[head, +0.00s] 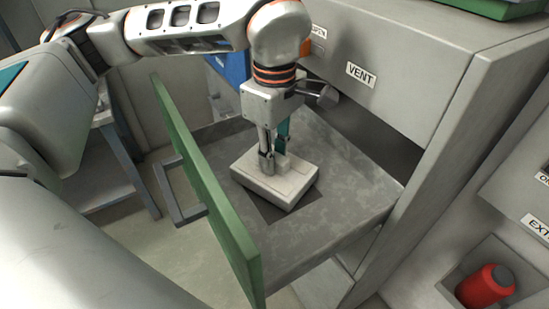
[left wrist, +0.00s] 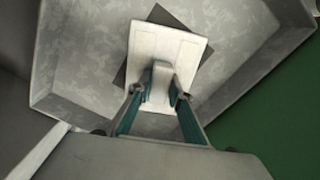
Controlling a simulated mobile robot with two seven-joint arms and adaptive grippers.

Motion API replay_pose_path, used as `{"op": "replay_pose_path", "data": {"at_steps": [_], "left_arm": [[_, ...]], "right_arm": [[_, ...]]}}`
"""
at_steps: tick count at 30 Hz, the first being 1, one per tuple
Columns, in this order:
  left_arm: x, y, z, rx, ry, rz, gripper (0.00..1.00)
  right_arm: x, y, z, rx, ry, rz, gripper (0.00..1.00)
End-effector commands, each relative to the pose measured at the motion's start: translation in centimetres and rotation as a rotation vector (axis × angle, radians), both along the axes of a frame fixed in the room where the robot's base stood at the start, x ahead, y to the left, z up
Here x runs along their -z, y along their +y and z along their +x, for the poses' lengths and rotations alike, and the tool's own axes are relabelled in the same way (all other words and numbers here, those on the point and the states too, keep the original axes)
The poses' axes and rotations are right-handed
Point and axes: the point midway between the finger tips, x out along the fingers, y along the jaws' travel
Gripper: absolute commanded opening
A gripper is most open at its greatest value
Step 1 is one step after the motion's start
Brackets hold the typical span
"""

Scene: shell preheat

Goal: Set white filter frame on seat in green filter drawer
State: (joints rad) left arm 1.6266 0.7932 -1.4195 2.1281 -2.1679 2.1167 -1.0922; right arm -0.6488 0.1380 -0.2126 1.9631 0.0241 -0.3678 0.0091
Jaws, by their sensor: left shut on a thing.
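The white filter frame (head: 300,189) is a flat pale slab with a raised grip block in its middle. My left gripper (head: 275,160) points down and is shut on that block; the left wrist view shows its fingers (left wrist: 161,95) on both sides of it. The frame (left wrist: 145,42) is over the dark square seat (head: 247,201) in the drawer floor. It is turned relative to the seat, whose dark corners (left wrist: 160,14) show past its edges. I cannot tell whether it touches the floor. The green filter drawer (head: 195,170) is pulled open. My right gripper is not in view.
The grey drawer floor (head: 350,205) is bare around the frame. A grey cabinet face with a VENT label (head: 361,75) rises behind it. A blue thing (head: 232,66) is behind my left arm. A red cylinder (head: 485,286) sits in a recess at the lower right.

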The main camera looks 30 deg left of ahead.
Motion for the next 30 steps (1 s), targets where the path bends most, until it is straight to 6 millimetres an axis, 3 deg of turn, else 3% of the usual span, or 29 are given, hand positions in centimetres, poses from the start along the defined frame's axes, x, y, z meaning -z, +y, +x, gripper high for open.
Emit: {"op": "replay_pose_path", "data": {"at_steps": [13, 14, 15, 25, 30], "left_arm": [[1.2, 0.0, 0.0, 0.001, -0.001, -0.001, 0.00], [1.1, 0.0, 0.0, 0.001, 0.000, -0.001, 0.27], [1.1, 0.0, 0.0, 0.001, -0.001, 0.000, 0.36], [1.0, 0.0, 0.0, 0.000, 0.000, 0.000, 0.36], [-0.6, 0.0, 0.1, -0.001, -0.005, -0.001, 0.36]], "right_arm": [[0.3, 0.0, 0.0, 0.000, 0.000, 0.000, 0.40], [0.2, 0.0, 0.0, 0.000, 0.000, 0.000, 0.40], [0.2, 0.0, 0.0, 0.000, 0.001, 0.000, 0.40], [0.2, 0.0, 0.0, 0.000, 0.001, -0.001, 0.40], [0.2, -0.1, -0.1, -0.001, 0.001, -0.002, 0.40]]}}
